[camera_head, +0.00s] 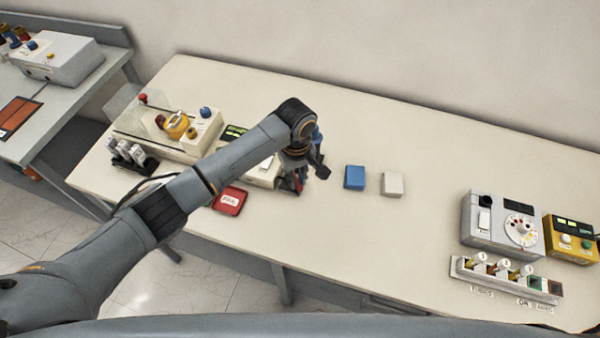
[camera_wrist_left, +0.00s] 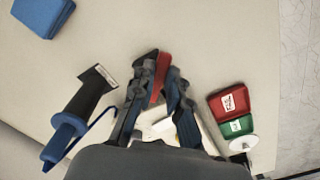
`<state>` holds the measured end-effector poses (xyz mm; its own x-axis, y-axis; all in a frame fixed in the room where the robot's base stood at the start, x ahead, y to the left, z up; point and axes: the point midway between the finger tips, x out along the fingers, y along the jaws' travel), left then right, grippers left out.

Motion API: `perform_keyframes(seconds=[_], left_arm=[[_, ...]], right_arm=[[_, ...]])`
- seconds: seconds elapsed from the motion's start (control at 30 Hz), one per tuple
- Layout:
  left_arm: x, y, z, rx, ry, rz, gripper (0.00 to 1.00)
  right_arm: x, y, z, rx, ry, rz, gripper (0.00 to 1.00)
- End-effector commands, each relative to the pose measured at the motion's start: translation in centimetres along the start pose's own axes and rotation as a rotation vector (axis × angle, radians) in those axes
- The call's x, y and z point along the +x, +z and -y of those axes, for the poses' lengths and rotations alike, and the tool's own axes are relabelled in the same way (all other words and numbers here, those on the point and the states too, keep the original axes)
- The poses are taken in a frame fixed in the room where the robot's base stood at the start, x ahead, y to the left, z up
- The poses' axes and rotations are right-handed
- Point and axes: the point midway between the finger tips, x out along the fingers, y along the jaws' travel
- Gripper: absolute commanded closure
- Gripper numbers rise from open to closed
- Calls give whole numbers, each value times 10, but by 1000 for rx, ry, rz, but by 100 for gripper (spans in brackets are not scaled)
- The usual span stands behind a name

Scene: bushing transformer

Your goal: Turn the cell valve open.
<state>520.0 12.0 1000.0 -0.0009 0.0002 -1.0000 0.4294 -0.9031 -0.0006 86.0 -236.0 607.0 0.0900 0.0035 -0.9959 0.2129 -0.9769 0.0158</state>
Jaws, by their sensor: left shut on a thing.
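My left gripper (camera_head: 293,185) is over the table, at the right end of a pale device (camera_head: 263,172) partly hidden by my arm. In the left wrist view its fingers (camera_wrist_left: 158,78) are closed around a narrow red piece (camera_wrist_left: 163,70), which looks like a valve lever. A white part (camera_wrist_left: 160,128) shows between the fingers, lower down. The fingers hide most of the red piece, so I cannot tell how far it is turned. My right gripper is not in view.
A black and blue handle-like part (camera_wrist_left: 78,115) stands close beside the fingers. A labelled red pad (camera_head: 230,201) lies nearby, with a green one (camera_wrist_left: 237,126). A blue block (camera_head: 354,177) and a white block (camera_head: 392,184) lie right. Instruments (camera_head: 490,225) stand far right.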

Motion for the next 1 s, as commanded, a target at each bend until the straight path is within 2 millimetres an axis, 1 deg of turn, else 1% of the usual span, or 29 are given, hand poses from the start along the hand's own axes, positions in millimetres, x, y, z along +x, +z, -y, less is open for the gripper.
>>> perform_keyframes(seconds=[0.3,0.6,0.8,1.0], left_arm=[[0,-2,10,301,2,1,100],[-1,-6,19,552,0,-1,100],[-1,-8,22,672,0,-1,100],[-1,-10,24,742,0,-1,100]], right_arm=[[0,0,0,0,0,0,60],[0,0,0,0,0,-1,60],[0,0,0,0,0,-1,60],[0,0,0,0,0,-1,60]])
